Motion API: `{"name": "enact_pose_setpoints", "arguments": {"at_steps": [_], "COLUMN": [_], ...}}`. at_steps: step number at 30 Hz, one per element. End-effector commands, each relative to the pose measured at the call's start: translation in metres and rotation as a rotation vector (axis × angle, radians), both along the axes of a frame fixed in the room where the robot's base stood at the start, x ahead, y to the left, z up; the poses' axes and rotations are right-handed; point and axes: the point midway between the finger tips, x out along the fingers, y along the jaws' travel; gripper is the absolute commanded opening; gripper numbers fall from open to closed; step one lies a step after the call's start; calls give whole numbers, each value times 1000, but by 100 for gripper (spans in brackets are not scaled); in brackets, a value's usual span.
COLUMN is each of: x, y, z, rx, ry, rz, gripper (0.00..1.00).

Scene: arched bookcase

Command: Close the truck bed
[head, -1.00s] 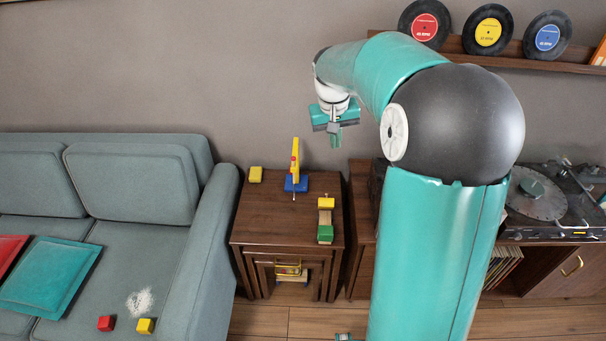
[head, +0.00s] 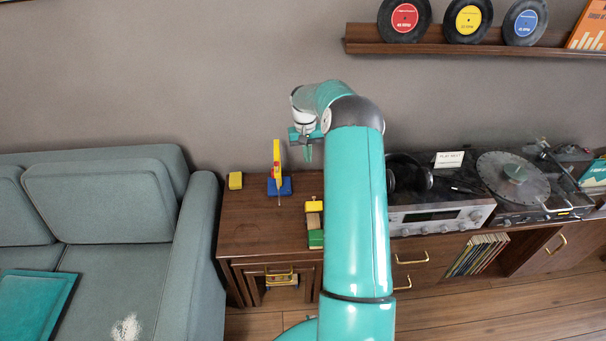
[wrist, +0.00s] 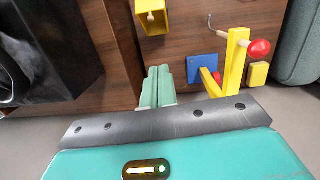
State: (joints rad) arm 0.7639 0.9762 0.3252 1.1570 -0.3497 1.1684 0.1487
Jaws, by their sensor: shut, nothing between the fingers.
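The toy truck (head: 314,222) sits on the wooden side table (head: 255,228), with a yellow part toward the wall, a wooden middle and a green front part. My arm hides part of its right side. In the wrist view, only its yellow part (wrist: 152,18) shows, at the top edge, with a small wooden peg. I cannot tell how far the bed is tilted. My gripper (head: 307,153) is shut and empty, above the table's back edge, on the wall side of the truck and apart from it. Its teal fingers (wrist: 158,80) show in the wrist view.
A yellow toy crane (head: 277,165) on a blue base stands left of my gripper. A yellow block (head: 235,180) lies near the table's back left corner. The sofa (head: 195,240) is to the left. A stereo receiver (head: 440,215) and turntable (head: 520,185) stand right.

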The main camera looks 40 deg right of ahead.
Motion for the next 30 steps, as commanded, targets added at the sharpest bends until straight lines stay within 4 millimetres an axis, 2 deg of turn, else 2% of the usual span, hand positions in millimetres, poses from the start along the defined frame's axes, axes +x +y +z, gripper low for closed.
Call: {"name": "enact_pose_setpoints", "arguments": {"at_steps": [5,16,24,30], "x": [-10,-15,-36,-38], "y": [-2,2,15,17], "z": [-23,-96,-115,-117], "rx": [0,2,-1,-3], "ry": [0,0,-1,-3], "rz": [-7,-2,-1,-1], "gripper": [0,0,0,0]}}
